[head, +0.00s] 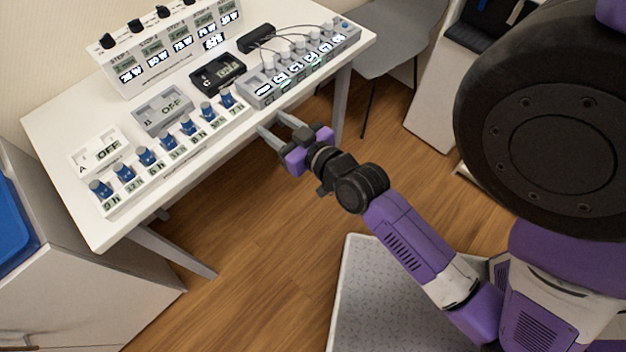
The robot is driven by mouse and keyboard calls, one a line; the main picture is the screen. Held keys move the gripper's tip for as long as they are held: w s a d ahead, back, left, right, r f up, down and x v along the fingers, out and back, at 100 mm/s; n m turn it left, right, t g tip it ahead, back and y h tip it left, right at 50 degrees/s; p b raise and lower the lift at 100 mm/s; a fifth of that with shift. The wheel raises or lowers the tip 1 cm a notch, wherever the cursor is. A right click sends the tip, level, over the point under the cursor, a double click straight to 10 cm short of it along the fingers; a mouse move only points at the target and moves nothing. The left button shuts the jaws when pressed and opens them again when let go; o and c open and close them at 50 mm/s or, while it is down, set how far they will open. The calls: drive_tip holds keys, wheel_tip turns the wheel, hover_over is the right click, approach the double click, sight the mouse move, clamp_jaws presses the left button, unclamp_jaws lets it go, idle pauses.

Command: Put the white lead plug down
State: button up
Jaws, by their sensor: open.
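Several white lead plugs (285,57) stand upright in a row along the grey socket panel (259,99) at the right end of the white table. Thin dark leads run from some of them to a black box (256,38) behind. I cannot tell which white plug is the task's one. My gripper (272,124) is open, with its two fingers apart and nothing seen between them. It is at the table's front edge, in front of the socket panel and apart from the plugs.
A row of blue knobs (187,125) lines the table's front left. Behind are box A (98,146), box B (162,108), a black meter (218,72) and a dial panel (150,85). A grey chair (385,45) stands right of the table.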

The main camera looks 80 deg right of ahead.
drive_tip(key=s+a+r+n+y, duration=0.1)
drive_tip(key=s+a+n+y, duration=0.1)
drive_tip(key=a, duration=0.5)
drive_tip(key=s+a+r+n+t+y, duration=0.1)
drive_tip(key=s+a+r+n+y, duration=0.1)
drive_tip(key=s+a+y, duration=0.2)
drive_tip(key=s+a+r+n+y, duration=0.2)
drive_tip(key=s+a, duration=0.5)
drive_tip(key=a, duration=0.5)
drive_tip(key=shift+s+r+n+t+y, duration=0.15)
drive_tip(key=shift+n+t+y, duration=0.25)
drive_tip(key=shift+d, duration=0.1)
